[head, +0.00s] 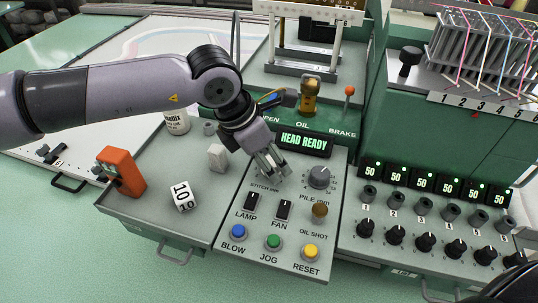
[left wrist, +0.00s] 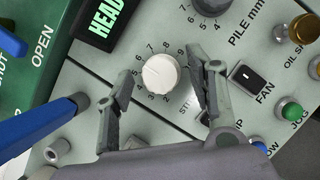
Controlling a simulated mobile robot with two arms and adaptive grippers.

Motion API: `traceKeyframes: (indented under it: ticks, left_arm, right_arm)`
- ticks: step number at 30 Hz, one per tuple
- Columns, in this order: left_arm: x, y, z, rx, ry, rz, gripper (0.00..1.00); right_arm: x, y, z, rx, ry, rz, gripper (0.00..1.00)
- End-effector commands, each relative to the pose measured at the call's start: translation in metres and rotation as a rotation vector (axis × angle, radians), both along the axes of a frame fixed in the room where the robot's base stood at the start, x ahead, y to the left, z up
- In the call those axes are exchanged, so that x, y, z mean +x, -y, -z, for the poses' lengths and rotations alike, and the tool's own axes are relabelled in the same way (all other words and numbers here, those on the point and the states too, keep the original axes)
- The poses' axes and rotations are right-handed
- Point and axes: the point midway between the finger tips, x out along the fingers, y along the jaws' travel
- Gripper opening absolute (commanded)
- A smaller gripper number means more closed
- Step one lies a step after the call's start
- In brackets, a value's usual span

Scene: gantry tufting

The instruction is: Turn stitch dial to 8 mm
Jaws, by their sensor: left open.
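The stitch dial (left wrist: 160,73) is a round off-white knob on the grey control panel, ringed by printed numbers from 2 to 9. I cannot make out which number its pointer faces. My left gripper (left wrist: 165,80) is open, with one finger on each side of the dial and a visible gap to each. In the head view, my left gripper (head: 270,166) points down at the panel above the STITCH label and hides the dial. The display (head: 304,141) reads HEAD READY.
The dark pile dial (head: 320,176) sits just right of the gripper. Lamp (head: 251,202) and fan (head: 283,210) switches and blue (head: 238,231), green (head: 273,242) and yellow (head: 310,252) buttons lie below. An orange device (head: 121,172) and a number block (head: 184,196) stand left.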

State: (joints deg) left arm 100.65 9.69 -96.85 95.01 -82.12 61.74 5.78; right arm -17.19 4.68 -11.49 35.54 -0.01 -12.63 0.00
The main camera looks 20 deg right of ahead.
Motion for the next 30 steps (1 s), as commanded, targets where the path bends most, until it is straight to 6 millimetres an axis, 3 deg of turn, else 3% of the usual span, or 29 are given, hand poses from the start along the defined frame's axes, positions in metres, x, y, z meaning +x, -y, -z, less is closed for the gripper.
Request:
traceKeyframes:
  ticks: [2,23,30]
  left_arm:
    - [0.0000,0.0000,-0.0001,0.000,0.000,0.000,0.51]
    - [0.0003,-0.0002,-0.0007,0.000,0.001,0.000,0.04]
    - [0.0005,-0.0002,0.0002,0.000,0.000,0.016,0.03]
  right_arm:
    - [-0.0005,0.0003,0.0001,0.000,-0.001,0.000,0.51]
    - [-0.0008,0.0003,0.0001,0.000,-0.001,0.002,0.51]
    - [-0.0006,0.0001,0.0026,0.000,0.000,0.002,0.51]
